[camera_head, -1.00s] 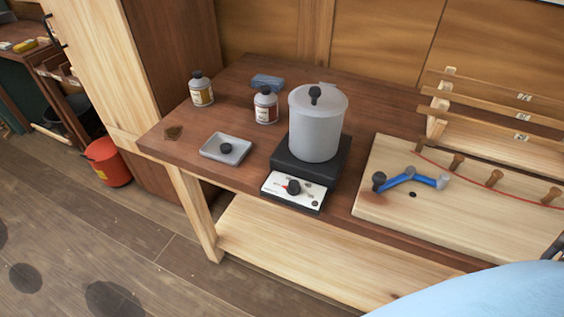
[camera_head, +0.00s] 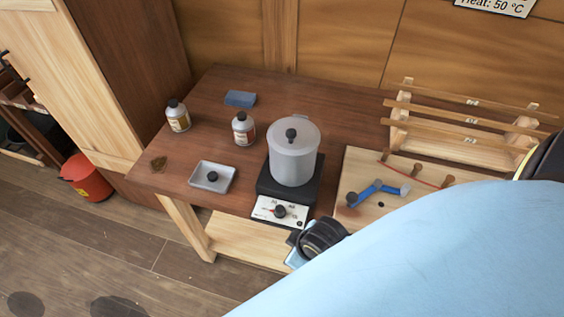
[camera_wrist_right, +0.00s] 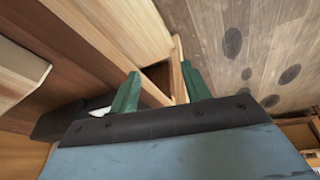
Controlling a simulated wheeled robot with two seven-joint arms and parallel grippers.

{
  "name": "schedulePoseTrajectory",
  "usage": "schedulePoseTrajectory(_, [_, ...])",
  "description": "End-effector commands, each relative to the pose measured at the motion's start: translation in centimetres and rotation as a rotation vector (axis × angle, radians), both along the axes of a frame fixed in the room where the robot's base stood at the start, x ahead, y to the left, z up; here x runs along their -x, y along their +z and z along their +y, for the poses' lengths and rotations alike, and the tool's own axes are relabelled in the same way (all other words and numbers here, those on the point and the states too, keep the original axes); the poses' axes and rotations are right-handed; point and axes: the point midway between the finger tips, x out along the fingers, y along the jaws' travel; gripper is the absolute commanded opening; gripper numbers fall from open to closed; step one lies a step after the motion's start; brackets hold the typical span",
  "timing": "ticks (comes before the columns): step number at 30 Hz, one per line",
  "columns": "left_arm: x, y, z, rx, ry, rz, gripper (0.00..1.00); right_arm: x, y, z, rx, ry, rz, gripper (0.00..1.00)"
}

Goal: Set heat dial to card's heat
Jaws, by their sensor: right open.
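The heat dial (camera_head: 280,211) is a black knob with a red pointer on the white front panel of a black hot plate (camera_head: 263,186). The pointer is toward the left of the panel; the scale marks are too small to read. A card (camera_head: 494,6) on the back wall, cut off by the top edge, reads "Heat: 50 °C". My right arm comes in from the right, with its dark wrist just right of and below the panel. In the right wrist view the green fingers of my right gripper (camera_wrist_right: 160,90) are apart and empty. My left gripper is out of view.
A lidded grey pot (camera_head: 294,155) stands on the hot plate. Two bottles (camera_head: 243,130), a grey tray (camera_head: 212,177) and a blue block (camera_head: 240,98) are to its left. A board (camera_head: 350,180) with a blue-handled tool (camera_head: 378,190) and a wooden rack (camera_head: 465,130) are to its right.

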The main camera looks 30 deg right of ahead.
Motion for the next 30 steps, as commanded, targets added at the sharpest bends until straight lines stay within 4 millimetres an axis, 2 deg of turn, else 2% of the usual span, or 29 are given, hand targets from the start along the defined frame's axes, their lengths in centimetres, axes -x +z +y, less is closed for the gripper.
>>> schedulePoseTrajectory(1, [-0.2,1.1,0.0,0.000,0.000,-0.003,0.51,-0.3,2.7,0.2,-0.001,0.013,-0.015,0.47])
schedulePoseTrajectory(2, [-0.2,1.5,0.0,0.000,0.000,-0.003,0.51,-0.5,4.1,0.3,0.001,0.031,-0.025,0.47])
schedulePoseTrajectory(3, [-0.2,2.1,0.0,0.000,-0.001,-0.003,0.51,-1.3,6.3,0.8,0.012,0.099,-0.057,0.47])
schedulePoseTrajectory(4, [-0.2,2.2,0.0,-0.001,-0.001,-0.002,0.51,-2.1,7.3,1.4,0.029,0.185,-0.084,0.47])
schedulePoseTrajectory(10, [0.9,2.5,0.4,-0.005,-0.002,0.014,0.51,-6.2,11.2,4.8,0.195,0.787,-0.268,0.47])
schedulePoseTrajectory(13, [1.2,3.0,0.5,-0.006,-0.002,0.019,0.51,-7.3,13.1,6.0,0.324,1.135,-0.355,0.47])
schedulePoseTrajectory(16, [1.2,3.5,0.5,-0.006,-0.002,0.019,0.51,-7.9,14.7,6.4,0.482,1.504,-0.425,0.47])
schedulePoseTrajectory(20, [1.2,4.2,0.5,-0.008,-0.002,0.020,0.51,-7.7,15.8,5.0,0.694,1.971,-0.462,0.47])
schedulePoseTrajectory(24, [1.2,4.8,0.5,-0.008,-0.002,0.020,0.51,-7.0,16.4,1.8,0.881,2.405,-0.441,0.47])
schedulePoseTrajectory(27, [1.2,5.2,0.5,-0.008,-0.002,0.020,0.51,-6.5,16.7,-0.7,0.965,2.640,-0.405,0.47])
schedulePoseTrajectory(30, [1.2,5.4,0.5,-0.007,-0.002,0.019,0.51,-6.0,16.9,-2.7,1.012,2.805,-0.372,0.47])
